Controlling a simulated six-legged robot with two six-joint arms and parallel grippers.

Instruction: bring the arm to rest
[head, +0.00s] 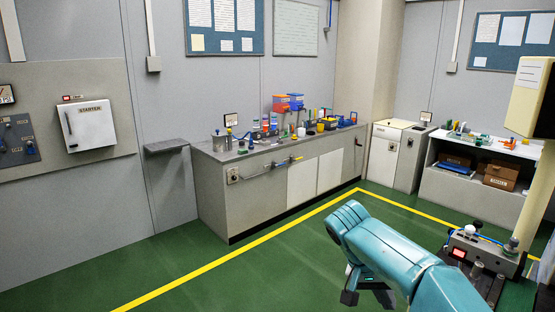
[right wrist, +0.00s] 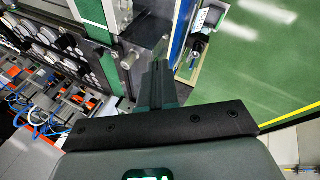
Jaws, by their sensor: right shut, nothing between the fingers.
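My right arm reaches in from the lower right of the head view, a teal link bent over the green floor. My right gripper (head: 368,292) hangs below its end, dark and partly hidden behind the link. In the right wrist view the fingers of the right gripper (right wrist: 158,75) are together with nothing between them. It is clear of the bench in the head view. My left gripper is in neither view.
A grey workbench (head: 215,195) with several bottles and bins stands along the back wall. A white cabinet (head: 388,160) and a shelf unit (head: 450,188) stand right of it. Machinery with dark panels (right wrist: 90,60) fills the left of the wrist view. Open green floor (head: 240,285) lies in front.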

